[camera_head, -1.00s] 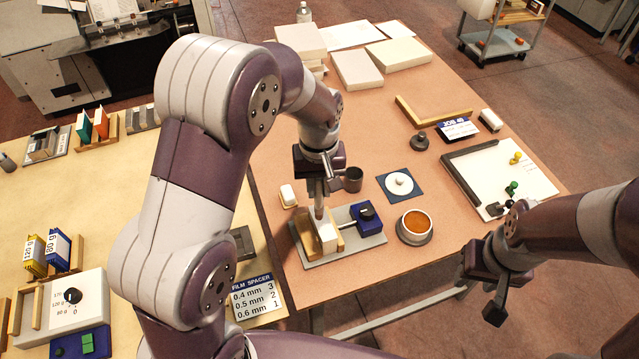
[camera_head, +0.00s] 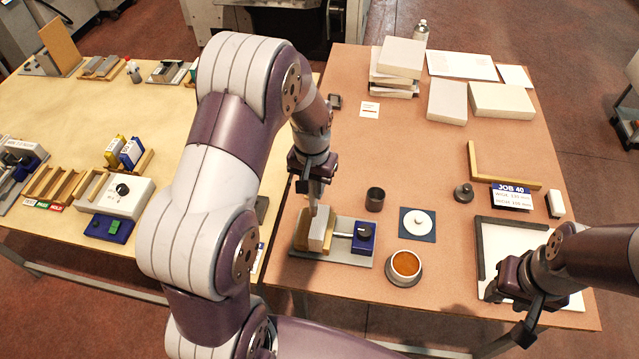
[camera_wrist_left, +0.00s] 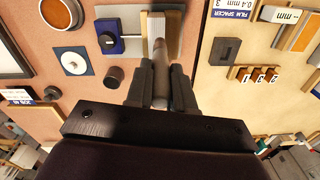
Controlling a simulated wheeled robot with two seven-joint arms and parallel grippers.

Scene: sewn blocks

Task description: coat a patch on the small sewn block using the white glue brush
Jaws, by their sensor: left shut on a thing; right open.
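My left gripper (camera_head: 316,180) is shut on the upright glue brush (camera_wrist_left: 160,88), whose pale brown handle shows between the fingers in the left wrist view. The brush's lower end is over the small sewn block (camera_head: 318,230); I cannot tell whether it touches. The block, pale with wooden boards beside it, sits in a grey clamp stand (camera_head: 345,257) with a blue clamp head (camera_head: 363,237). The glue pot (camera_head: 405,263), a white-rimmed bowl with orange-brown contents, stands right of the clamp.
A dark cup (camera_head: 375,198) stands behind the clamp. A white disc on a blue square (camera_head: 418,223) lies right of it. A black weight (camera_head: 463,192), a JOB 40 sign (camera_head: 511,197) and a wooden corner piece (camera_head: 505,180) are further right. Boxes (camera_head: 400,60) are stacked behind.

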